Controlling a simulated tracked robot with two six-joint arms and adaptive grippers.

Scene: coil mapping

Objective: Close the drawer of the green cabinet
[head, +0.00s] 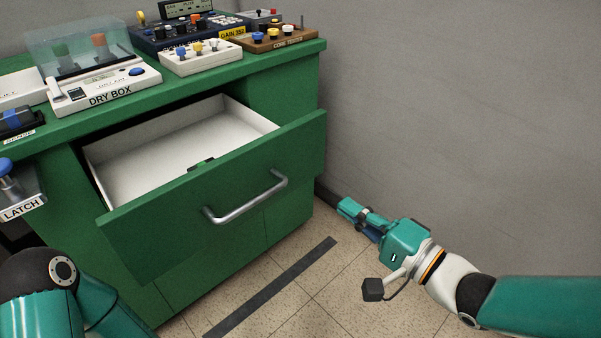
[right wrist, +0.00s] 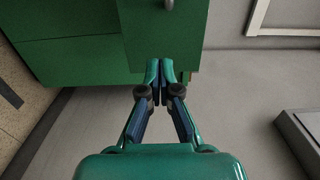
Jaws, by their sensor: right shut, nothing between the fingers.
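The green cabinet (head: 288,95) stands at the left and middle of the head view. Its drawer (head: 240,180) is pulled out, with a white interior and a green front. A silver bar handle (head: 246,200) is on the front. My right gripper (head: 350,212) is shut and empty, to the right of the drawer front and apart from the handle. In the right wrist view its fingertips (right wrist: 160,66) show over the green drawer front (right wrist: 180,38); whether they touch it I cannot tell. My left gripper is out of view; only part of my left arm shows.
On the cabinet top stand a dry box (head: 105,88), a white box with knobs (head: 200,56) and a core tester (head: 280,38). A latch box (head: 22,195) juts out at the left. A grey wall (head: 450,110) rises at the right. A dark strip (head: 270,288) crosses the tiled floor.

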